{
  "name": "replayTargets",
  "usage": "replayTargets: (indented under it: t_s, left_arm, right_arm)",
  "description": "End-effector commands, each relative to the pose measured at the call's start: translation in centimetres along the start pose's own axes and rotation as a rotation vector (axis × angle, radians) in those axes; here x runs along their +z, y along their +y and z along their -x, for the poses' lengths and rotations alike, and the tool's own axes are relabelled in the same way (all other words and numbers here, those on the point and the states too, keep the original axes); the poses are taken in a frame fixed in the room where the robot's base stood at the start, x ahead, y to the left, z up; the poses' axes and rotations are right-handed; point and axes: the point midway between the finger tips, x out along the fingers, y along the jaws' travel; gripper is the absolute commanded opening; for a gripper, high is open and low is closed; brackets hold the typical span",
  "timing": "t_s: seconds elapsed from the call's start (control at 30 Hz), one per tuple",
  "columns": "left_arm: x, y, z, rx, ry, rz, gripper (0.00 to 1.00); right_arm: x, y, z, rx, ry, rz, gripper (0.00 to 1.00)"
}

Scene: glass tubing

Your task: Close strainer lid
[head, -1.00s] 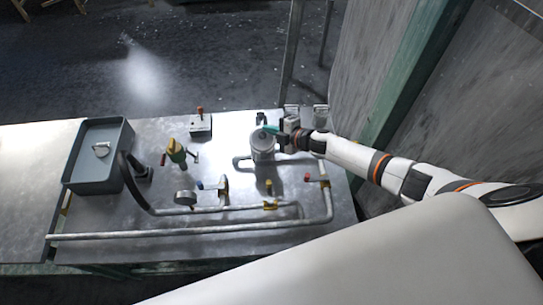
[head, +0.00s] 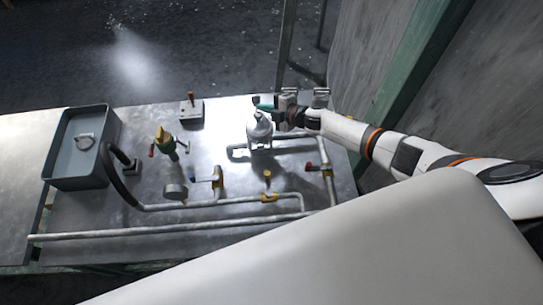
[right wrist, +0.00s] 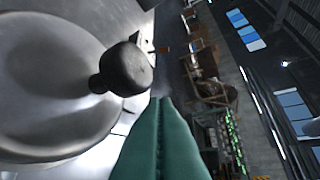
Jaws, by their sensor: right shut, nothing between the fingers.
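The strainer (head: 260,139) is a grey metal cylinder at the back right of the bench. Its lid (head: 259,121) now shows as a pale domed top over the body; I cannot tell if it is fully seated. In the right wrist view the round lid (right wrist: 35,75) fills the left side, with a dark knob (right wrist: 125,70) standing out from it. My right gripper (head: 264,107) is shut and empty, its teal fingers just behind and above the lid. The fingers (right wrist: 160,105) also show close beside the knob. My left gripper is out of view.
Pipes (head: 180,231) with valves run along the bench front and right. A wall (head: 365,60) is close on the right.

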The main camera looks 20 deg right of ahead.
Motion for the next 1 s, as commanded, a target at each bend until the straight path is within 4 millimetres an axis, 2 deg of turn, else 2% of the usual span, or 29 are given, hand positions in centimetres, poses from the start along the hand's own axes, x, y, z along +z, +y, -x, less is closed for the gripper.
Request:
replayTargets:
  t_s: [0.67,0.83,1.0]
  left_arm:
    - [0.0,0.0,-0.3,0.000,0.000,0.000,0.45]
    - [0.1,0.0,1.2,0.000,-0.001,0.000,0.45]
    - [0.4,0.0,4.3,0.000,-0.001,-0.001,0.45]
  right_arm:
    - [-0.1,0.1,-0.2,-0.001,-0.001,0.000,0.00]
    - [0.2,-1.3,0.5,-0.001,0.001,0.000,0.00]
    - [0.8,-4.2,2.0,-0.002,0.004,-0.002,0.00]
